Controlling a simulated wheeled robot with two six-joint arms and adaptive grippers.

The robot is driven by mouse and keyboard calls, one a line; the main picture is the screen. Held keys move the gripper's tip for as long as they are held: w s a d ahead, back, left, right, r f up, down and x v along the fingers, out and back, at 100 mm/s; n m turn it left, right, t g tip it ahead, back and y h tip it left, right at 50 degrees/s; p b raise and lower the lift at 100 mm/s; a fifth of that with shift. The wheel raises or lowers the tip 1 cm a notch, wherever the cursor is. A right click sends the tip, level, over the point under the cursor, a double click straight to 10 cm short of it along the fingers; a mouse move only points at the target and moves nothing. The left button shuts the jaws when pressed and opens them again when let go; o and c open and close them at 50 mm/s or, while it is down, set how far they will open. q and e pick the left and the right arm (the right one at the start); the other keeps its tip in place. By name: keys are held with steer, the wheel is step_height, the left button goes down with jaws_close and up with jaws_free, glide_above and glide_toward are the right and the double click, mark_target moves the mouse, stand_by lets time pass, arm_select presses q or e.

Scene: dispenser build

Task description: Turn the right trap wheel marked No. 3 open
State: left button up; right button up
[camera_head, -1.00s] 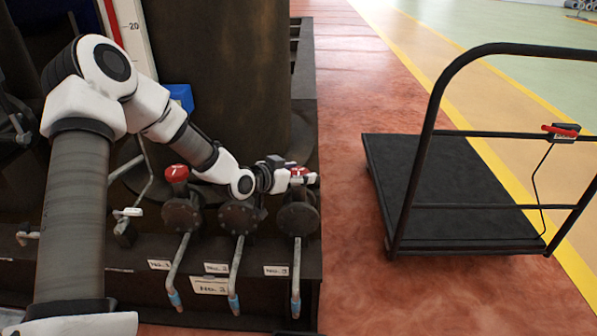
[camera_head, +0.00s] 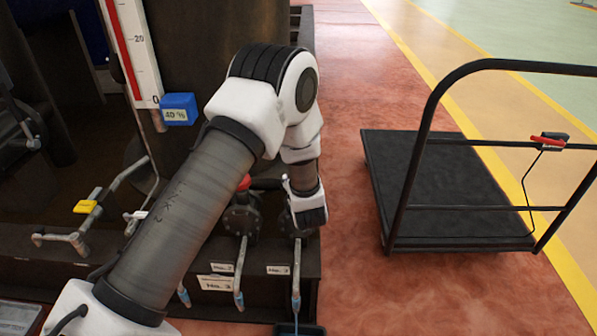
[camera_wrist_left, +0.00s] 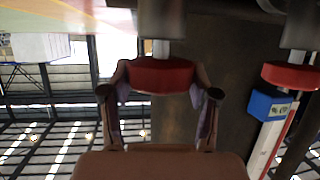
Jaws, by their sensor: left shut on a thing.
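In the wrist view, my left gripper (camera_wrist_left: 160,98) has its two fingers on either side of a red wheel (camera_wrist_left: 160,76) and is shut on it. In the head view, the left hand (camera_head: 308,210) is over the right trap, whose spout (camera_head: 296,275) hangs down beside a label marked No. 3 (camera_head: 278,270). The hand hides this trap's wheel and most of its body there. The middle trap's red wheel (camera_head: 245,182) shows partly behind my forearm, and a second red wheel (camera_wrist_left: 290,76) shows in the wrist view. My right gripper is not in view.
A blue tag (camera_head: 179,108) hangs by the white scale (camera_head: 136,60). A yellow-handled valve (camera_head: 86,207) is at left. A dark tray (camera_head: 300,329) is below the right spout. A black trolley (camera_head: 430,185) stands right, with clear red floor between.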

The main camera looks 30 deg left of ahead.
arm_select(q)
steer(key=n+g+y+p, duration=0.2)
steer(key=n+g+p, duration=0.1)
steer(key=shift+w+d+r+n+y, duration=0.1)
steer(key=shift+r+n+y, duration=0.1)
steer(key=shift+n+y, duration=0.15)
steer(key=n+g+y+p, duration=0.1)
steer(key=n+g, duration=0.1)
steer(key=g, duration=0.1)
steer(key=shift+f+n, duration=0.15)
steer(key=shift+n, duration=0.2)
steer(key=shift+f+n+g+y, duration=0.15)
steer(key=shift+n+g+y, duration=0.2)
steer(key=shift+n+g, duration=0.7)
steer(key=shift+f+n+g+b, duration=0.1)
steer(key=shift+n+g+b, duration=0.45)
steer(key=shift+g, duration=0.4)
steer(key=shift+n+g+b, duration=0.65)
steer(key=shift+n+g, duration=0.45)
steer(key=shift+g, duration=0.1)
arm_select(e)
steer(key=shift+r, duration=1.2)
arm_select(q)
steer(key=shift+r, duration=0.2)
steer(key=o, duration=1.2)
steer(key=shift+c, duration=0.2)
